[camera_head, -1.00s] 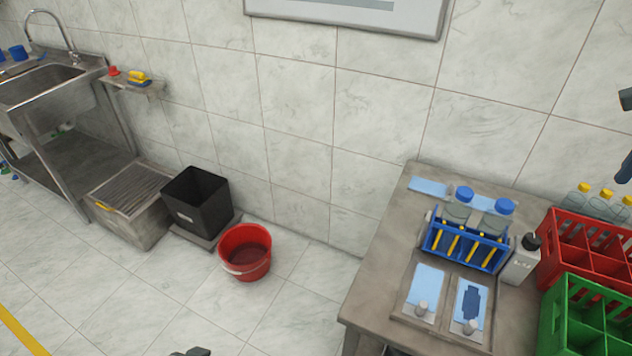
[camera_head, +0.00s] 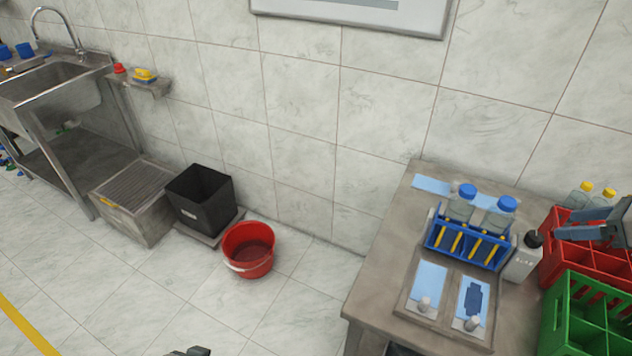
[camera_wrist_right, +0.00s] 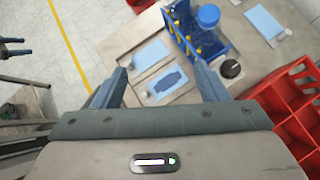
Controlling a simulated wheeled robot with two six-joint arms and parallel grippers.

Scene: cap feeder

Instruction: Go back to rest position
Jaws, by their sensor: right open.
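My right gripper (camera_head: 575,224) is at the right edge of the head view, above the red crate (camera_head: 547,262). In the right wrist view its two fingers (camera_wrist_right: 160,75) are spread apart with nothing between them. The worktable (camera_head: 385,270) with the blue rack (camera_head: 430,238) is beyond the fingers there. A small dark part, which seems to be my left gripper (camera_head: 188,351), shows at the bottom edge of the head view. Dark prongs at the left of the wrist view may be the same gripper. Its jaws are not clear.
Blue-capped bottles (camera_head: 502,217) stand at the rack. A green crate (camera_head: 560,325) is in front of the red crate. A red bucket (camera_head: 238,262) and black bin (camera_head: 205,210) are at the wall. The floor at left front is clear.

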